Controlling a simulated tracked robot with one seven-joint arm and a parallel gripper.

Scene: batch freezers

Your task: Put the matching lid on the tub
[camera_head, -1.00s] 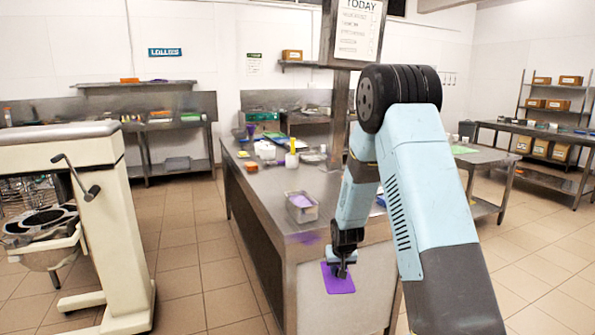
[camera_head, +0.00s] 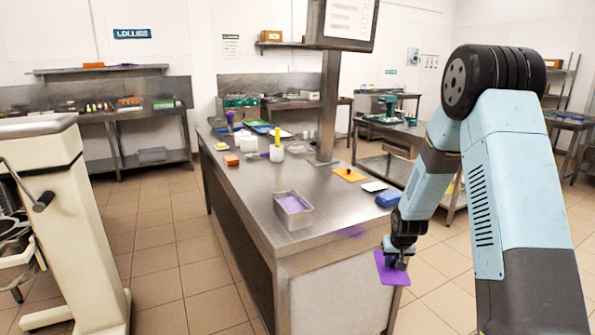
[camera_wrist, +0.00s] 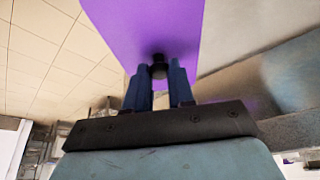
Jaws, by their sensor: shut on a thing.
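My gripper (camera_head: 399,258) is shut on a purple lid (camera_head: 388,271), beside the near right corner of the steel bench. In the wrist view the fingers (camera_wrist: 160,88) close on a dark knob on the purple lid (camera_wrist: 150,25). A metal tub (camera_head: 293,218) with purple contents stands near the front of the bench top, left of my gripper and apart from the lid. A yellow-orange lid-like sheet (camera_head: 349,175), a white one (camera_head: 374,186) and a blue item (camera_head: 388,198) lie toward the bench's right edge.
White containers and an orange item (camera_head: 231,159) stand farther back. A cream machine (camera_head: 60,200) is at left. Floor between is clear.

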